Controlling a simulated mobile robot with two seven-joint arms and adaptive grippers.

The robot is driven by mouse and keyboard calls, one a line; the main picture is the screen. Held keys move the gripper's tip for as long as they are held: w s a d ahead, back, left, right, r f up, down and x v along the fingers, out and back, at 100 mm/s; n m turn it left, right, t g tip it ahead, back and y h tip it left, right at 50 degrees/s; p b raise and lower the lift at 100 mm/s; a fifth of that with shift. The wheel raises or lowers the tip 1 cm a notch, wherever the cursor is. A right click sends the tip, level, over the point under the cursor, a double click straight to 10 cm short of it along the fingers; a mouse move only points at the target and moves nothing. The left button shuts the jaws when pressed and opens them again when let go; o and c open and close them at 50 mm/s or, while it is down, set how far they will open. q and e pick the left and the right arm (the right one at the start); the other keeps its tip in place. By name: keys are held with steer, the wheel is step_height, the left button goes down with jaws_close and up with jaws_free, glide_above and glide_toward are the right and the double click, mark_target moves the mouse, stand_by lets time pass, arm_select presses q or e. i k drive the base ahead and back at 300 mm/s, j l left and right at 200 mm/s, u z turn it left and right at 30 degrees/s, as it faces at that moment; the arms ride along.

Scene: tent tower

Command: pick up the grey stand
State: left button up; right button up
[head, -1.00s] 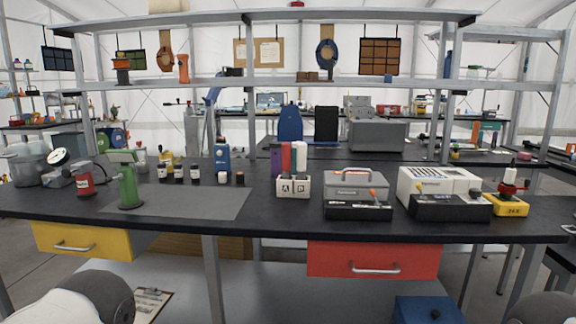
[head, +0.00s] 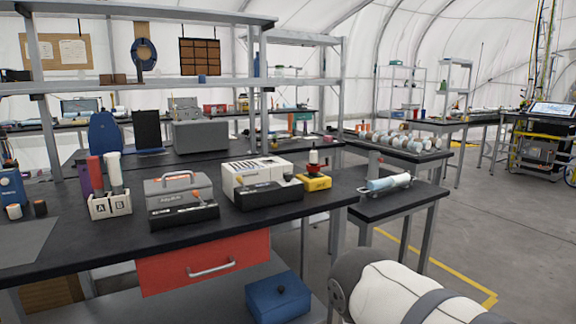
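I cannot tell for certain which thing is the grey stand. On a small black side table (head: 421,191) at the right end of the bench, a pale blue and white cylinder (head: 385,183) lies on its side in a low light-coloured cradle (head: 402,180). A small grey upright piece (head: 374,165) with a reddish top stands just behind it. Part of my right arm shows at the bottom right, well in front of this table. Neither gripper is in view.
The black bench (head: 110,245) holds a white A/B holder (head: 110,204), a grey case (head: 181,190), a white boxy device (head: 257,175) and a yellow-based item (head: 315,183). A blue box (head: 277,298) sits below, beside a red drawer (head: 203,262). Open floor (head: 500,215) lies to the right.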

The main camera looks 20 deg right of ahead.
mark_target(373, 156)
steer(key=z, duration=1.4)
steer(key=i+l, duration=0.2)
steer(key=i, duration=0.3)
steer(key=i+l, duration=0.25)
steer(key=i, duration=0.25)
steer(key=i+l, duration=0.2)
steer(key=i, duration=0.3)
steer(key=i+l, duration=0.2)
steer(key=i, duration=0.3)
steer(key=i+l+z, duration=0.1)
steer(key=i, duration=0.45)
steer(key=i+l, duration=0.3)
steer(key=i, duration=0.2)
steer(key=l+z, duration=0.35)
steer(key=l, duration=0.2)
steer(key=l+u, duration=0.5)
steer(key=i+j, duration=0.1)
steer(key=j, duration=0.2)
steer(key=i+j+z, duration=0.1)
steer(key=j, duration=0.55)
steer(key=i+z, duration=0.05)
